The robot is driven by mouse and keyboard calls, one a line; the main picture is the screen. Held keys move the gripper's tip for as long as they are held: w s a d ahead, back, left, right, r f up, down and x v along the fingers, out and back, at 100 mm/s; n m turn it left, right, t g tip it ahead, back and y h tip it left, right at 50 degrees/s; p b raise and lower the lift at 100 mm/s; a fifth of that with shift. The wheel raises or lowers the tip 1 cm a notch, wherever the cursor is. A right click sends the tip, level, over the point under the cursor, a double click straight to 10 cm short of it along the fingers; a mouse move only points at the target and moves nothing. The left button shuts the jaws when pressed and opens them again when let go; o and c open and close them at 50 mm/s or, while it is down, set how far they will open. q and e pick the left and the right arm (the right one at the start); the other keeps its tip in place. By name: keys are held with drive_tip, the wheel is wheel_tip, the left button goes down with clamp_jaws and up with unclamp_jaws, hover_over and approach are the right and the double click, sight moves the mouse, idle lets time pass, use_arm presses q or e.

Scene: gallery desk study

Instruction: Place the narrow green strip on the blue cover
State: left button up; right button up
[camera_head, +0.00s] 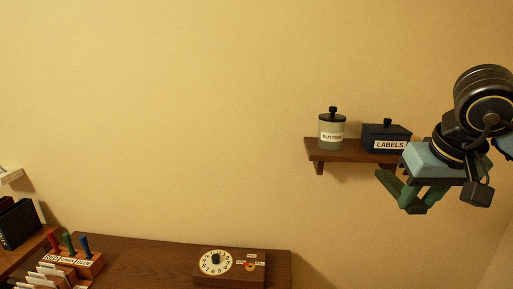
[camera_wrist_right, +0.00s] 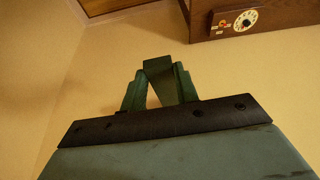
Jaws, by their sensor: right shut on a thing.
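My right gripper (camera_head: 412,204) is high at the right in the head view, in front of the wall, below and right of the shelf. Its green fingers come together at the tips. In the right wrist view, a small green piece (camera_wrist_right: 158,68) shows between the fingertips, and the gripper is shut on it. I take it for the narrow green strip; its outline is hard to tell from the green fingers, and most of it is hidden. It is held in the air, clear of the desk. I see no blue cover in either view. My left gripper is not in view.
A wall shelf (camera_head: 338,150) holds a lidded jar (camera_head: 332,128) and a dark labels box (camera_head: 373,139), close to my right gripper. Below left, the desk (camera_head: 150,257) bears a dial box (camera_head: 228,281) and a rack (camera_head: 92,265) with red, green and blue pegs.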

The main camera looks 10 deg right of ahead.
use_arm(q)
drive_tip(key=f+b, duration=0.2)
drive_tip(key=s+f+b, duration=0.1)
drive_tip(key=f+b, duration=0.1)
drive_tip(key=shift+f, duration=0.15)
use_arm(e)
drive_tip(key=w+a+f+n, duration=0.1)
drive_tip(key=w+a+f, duration=0.1)
drive_tip(key=a+f, duration=0.6)
drive_tip(key=w+a+f+n+y, duration=0.1)
drive_tip(key=a+f, duration=0.7)
drive_tip(key=f, duration=0.8)
drive_tip(key=shift+w+n, duration=0.5)
drive_tip(key=shift+w, duration=0.1)
